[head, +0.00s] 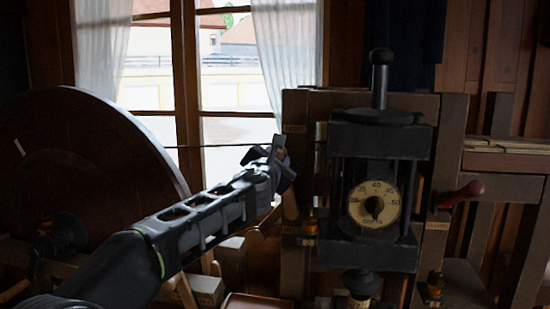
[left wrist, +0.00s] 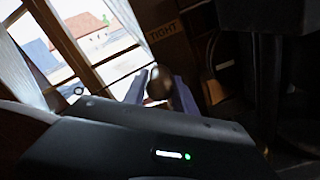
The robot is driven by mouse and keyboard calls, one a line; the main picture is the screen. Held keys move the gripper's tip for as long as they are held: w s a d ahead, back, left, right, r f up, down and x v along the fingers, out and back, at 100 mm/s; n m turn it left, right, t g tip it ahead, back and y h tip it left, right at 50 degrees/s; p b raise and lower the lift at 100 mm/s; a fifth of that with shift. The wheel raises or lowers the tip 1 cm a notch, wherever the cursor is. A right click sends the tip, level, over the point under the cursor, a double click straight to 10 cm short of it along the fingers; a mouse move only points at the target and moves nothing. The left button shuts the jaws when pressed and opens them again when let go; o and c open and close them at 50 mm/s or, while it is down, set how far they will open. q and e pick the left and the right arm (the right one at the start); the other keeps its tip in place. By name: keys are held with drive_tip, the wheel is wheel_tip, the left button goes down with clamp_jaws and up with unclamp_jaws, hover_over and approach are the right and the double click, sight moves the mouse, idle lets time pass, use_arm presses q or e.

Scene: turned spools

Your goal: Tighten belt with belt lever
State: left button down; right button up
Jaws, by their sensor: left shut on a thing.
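My left gripper (head: 277,152) reaches in from the left and is at the left edge of the machine's wooden frame, just below a small label (head: 294,128). In the left wrist view that label (left wrist: 165,31) reads TIGHT. There the two fingers of my left gripper (left wrist: 160,90) are shut around a rounded, dark brownish knob (left wrist: 159,80), which looks like the end of the belt lever. The rest of the lever is mostly hidden. The thin dark belt (head: 215,146) runs from the large wheel (head: 85,150) towards the frame. My right gripper is not in view.
A dark press-like block with a round dial (head: 375,204) stands right of my left gripper. A red-handled lever (head: 463,193) sticks out further right. Wooden blocks (head: 207,289) lie below my left arm. A window (head: 225,90) is behind.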

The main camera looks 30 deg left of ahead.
use_arm(q)
drive_tip(key=c, duration=1)
unclamp_jaws()
drive_tip(key=shift+w+d+f, duration=0.1)
drive_tip(key=shift+d, duration=0.25)
drive_tip(key=shift+c, duration=0.2)
drive_tip(key=shift+a, duration=0.1)
drive_tip(key=b+v, duration=0.1)
drive_tip(key=v, duration=0.6)
drive_tip(key=shift+s, duration=0.4)
